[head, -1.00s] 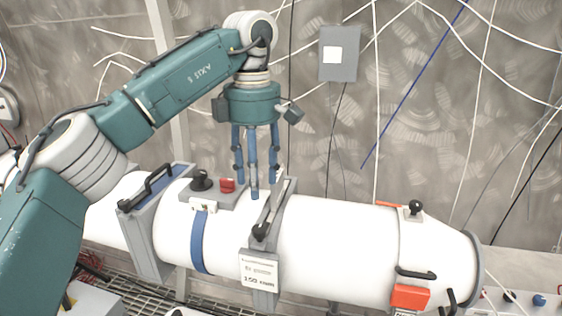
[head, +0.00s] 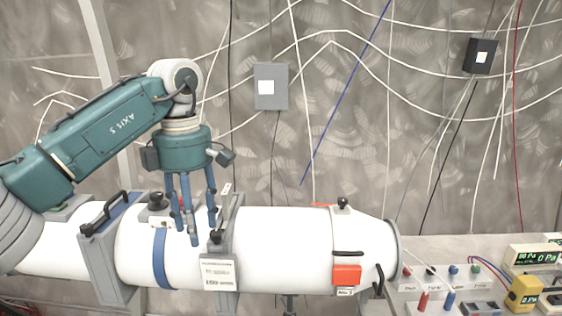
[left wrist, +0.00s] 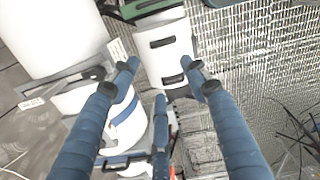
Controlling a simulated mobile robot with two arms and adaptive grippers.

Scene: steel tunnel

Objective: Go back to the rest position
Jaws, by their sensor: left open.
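My left gripper (head: 193,222) hangs pointing down over the white tube (head: 290,245), near the grey clamp with the label, in the head view. Its blue fingers are apart, with nothing seen between them. The fingertips overlap the tube's top in the picture; I cannot tell whether they touch it. In the left wrist view, the spread fingers (left wrist: 160,85) show above part of the white tube (left wrist: 125,125). My right gripper is in neither view.
A grey bench (head: 450,250) at the right holds meters, a yellow device (head: 524,293) and coloured plugs. Grey boxes (head: 271,88) and loose cables hang on the wall behind. A black handle (head: 105,212) stands up from the left clamp. Metal grating (left wrist: 250,65) lies below.

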